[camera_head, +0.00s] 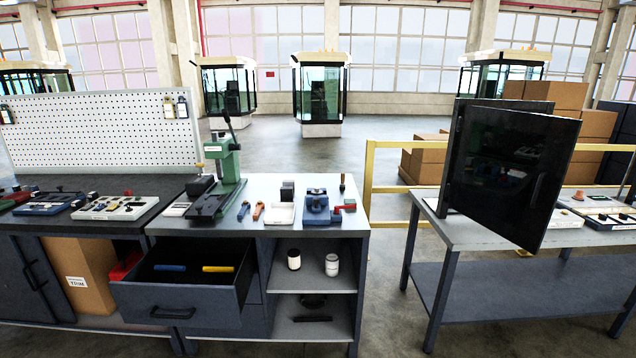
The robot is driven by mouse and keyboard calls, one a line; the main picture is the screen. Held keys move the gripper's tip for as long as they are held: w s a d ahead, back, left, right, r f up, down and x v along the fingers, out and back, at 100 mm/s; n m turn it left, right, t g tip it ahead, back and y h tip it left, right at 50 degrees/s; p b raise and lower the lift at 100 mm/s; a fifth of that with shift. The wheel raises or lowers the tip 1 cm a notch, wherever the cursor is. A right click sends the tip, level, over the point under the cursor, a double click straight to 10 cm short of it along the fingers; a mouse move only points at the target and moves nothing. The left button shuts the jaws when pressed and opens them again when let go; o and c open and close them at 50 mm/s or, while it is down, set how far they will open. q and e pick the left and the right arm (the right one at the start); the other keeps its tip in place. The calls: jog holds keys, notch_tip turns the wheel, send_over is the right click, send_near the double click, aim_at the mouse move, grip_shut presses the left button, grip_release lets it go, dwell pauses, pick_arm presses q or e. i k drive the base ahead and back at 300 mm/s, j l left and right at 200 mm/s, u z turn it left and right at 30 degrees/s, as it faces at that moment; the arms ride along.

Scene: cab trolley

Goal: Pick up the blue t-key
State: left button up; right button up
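A small blue bar-shaped item (170,267) lies in the open drawer (172,312) of the middle workbench, left of a similar yellow item (217,268). A blue-handled tool (243,210) lies on the bench top beside an orange-handled one (258,211). Which blue item is the t-key is too small to tell for sure. Neither of my grippers is in view.
A green press (220,175) stands on the bench top (270,184), behind the drawer. A blue vise (318,205) is to the right. Two jars (294,260) stand on the shelf below. A dark cabinet door (515,170) stands over the right table (452,232).

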aim_at(170, 268)
jog(key=j+z, duration=0.25)
jog(key=z, duration=0.15)
jog(key=i+j+z, duration=0.1)
jog(key=j+z, duration=0.15)
jog(key=z, duration=0.2)
jog(key=j+z, duration=0.1)
jog(key=j, duration=0.35)
jog(key=k+j+z, duration=0.1)
jog(key=j, duration=0.35)
jog(key=j+z, duration=0.1)
jog(key=j, duration=0.4)
jog(key=k+j, duration=0.15)
jog(key=j, duration=0.3)
jog(key=j+z, duration=0.15)
jog(key=j, duration=0.3)
jog(key=k+j+z, duration=0.1)
jog(key=j, duration=0.35)
jog(key=k+j+z, duration=0.1)
jog(key=j, duration=0.3)
jog(key=k+j, duration=0.15)
jog(key=j, duration=0.2)
jog(key=k+j, duration=0.1)
jog(key=j, duration=0.3)
jog(key=k+j, duration=0.15)
jog(key=j, duration=0.2)
